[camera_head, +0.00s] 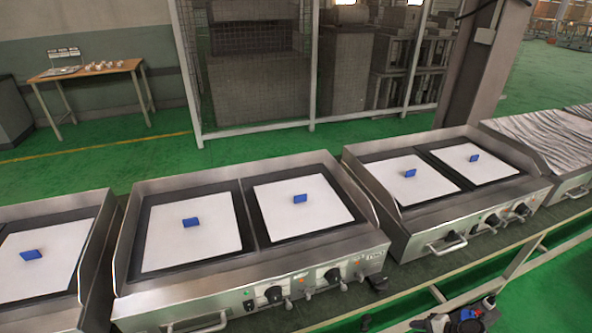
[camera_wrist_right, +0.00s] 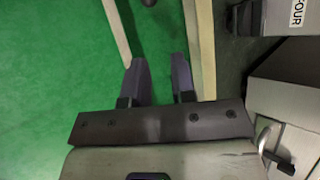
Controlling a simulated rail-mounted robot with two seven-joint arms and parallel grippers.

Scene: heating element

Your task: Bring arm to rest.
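My right gripper (camera_wrist_right: 159,62) shows in the right wrist view with its two dark fingers apart. The gap between them is empty, with green floor and a pale rail behind. In the head view, a part of my right arm (camera_head: 458,319) shows at the bottom right edge, in front of the griddles and near the rail. I cannot make out its fingers clearly there. My left arm and left gripper are in neither view.
Steel griddles, one of them in the middle (camera_head: 255,262), stand in a row with white sheets and blue blocks on them. A pale rail (camera_head: 520,262) runs along their front. A wooden table (camera_head: 100,72) stands far left. Green floor (camera_wrist_right: 50,60) is open beside the right gripper.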

